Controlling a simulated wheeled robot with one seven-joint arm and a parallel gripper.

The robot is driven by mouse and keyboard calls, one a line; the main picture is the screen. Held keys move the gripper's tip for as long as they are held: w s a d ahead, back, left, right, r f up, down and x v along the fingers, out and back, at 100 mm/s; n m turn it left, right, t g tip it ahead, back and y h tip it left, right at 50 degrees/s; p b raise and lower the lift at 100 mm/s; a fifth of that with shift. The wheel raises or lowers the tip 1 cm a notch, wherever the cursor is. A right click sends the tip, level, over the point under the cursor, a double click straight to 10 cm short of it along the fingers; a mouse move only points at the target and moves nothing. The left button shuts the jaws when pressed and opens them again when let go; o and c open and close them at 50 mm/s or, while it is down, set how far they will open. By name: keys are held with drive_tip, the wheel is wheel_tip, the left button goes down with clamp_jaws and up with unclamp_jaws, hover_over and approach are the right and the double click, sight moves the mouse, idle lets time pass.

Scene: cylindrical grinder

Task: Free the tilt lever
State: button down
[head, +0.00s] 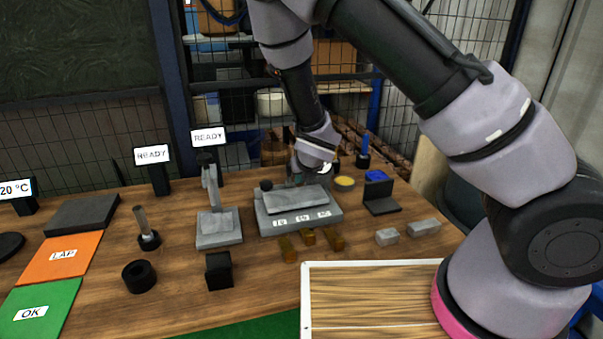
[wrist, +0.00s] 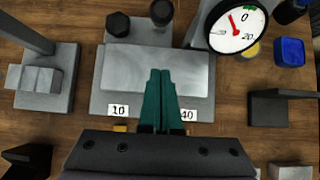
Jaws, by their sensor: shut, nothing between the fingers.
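A grey fixture (head: 330,216) with a flat, lighter plate (wrist: 120,68) on top stands on the bench. Along its front edge are white number labels; 10 and 40 read in the wrist view, and my fingers cover the middle one. A dark faceted knob (wrist: 118,24) and a dark round-topped post (wrist: 161,12) stand at its back edge. I cannot tell which of these, if either, is the tilt lever. My gripper (wrist: 160,73) is shut and empty. Its teal fingers appear over the middle of the plate; contact is unclear.
A dial gauge (wrist: 237,26) stands at the back right. A grey stand (head: 219,228) is to the left, a black angled holder (head: 381,204) to the right. Brass blocks (head: 307,237) lie in front, grey blocks (head: 387,237) front right. A wooden board (head: 370,300) is nearest.

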sight(290, 174)
drive_tip(key=x, duration=0.4)
drive_tip(key=shift+d, duration=0.1)
drive_tip(key=shift+w+a+r, duration=0.15)
drive_tip(key=shift+w+r, duration=0.1)
drive_tip(key=shift+w, duration=0.3)
drive_tip(key=shift+w+a+r, duration=0.2)
drive_tip(key=shift+w+r, duration=0.05)
drive_tip(key=shift+w, duration=0.3)
drive_tip(key=shift+w+a+r, duration=0.25)
drive_tip(key=shift+w+r, duration=0.05)
drive_tip(key=shift+w, duration=0.35)
